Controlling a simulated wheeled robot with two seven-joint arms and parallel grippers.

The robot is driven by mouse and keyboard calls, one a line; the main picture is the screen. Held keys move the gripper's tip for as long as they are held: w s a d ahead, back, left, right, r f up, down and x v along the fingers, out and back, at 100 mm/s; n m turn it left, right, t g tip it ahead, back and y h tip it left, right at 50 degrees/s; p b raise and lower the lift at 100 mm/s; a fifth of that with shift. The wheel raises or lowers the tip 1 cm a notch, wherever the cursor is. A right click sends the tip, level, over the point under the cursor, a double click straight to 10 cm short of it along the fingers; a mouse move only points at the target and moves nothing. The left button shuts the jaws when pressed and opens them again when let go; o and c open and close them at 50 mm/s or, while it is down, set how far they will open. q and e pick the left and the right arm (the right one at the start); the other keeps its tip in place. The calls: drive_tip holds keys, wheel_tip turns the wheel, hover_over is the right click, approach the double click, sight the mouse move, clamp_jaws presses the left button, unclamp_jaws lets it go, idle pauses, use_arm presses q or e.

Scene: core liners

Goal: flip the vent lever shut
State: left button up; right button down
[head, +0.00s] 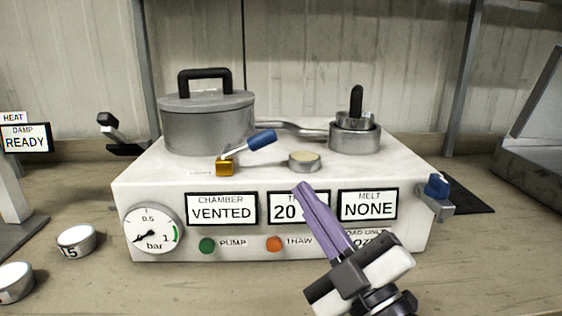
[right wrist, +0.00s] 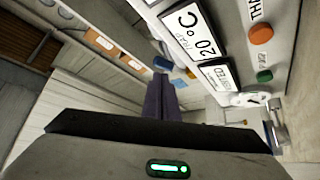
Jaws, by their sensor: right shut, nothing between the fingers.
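The vent lever appears to be the blue-handled lever (head: 262,139) on a gold block (head: 224,167) on top of the white unit (head: 160,180). Its handle slants up to the right from the block. The chamber display (head: 221,209) reads VENTED. My right gripper (head: 301,190) has long purple fingers, shut and empty, in front of the unit's front edge, to the right of and below the lever. They cover part of the middle display. In the right wrist view the fingers (right wrist: 160,98) point toward a blue part (right wrist: 162,64), probably the lever handle. My left gripper is out of view.
A lidded grey pot (head: 208,128) stands behind the lever. A small round cup (head: 304,161) sits right of it, and nested metal cups (head: 354,135) stand farther back. A blue-knobbed fitting (head: 437,187) juts from the unit's right side. White cups (head: 76,240) stand at left.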

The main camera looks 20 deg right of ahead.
sight(271, 142)
drive_tip(key=x, duration=0.9)
drive_tip(key=shift+s+r+p, duration=0.1)
drive_tip(key=shift+r+p, duration=0.05)
drive_tip(key=shift+p, duration=0.25)
drive_tip(key=shift+w+r, duration=0.1)
drive_tip(key=shift+w, duration=0.2)
drive_tip(key=shift+a+r, duration=0.1)
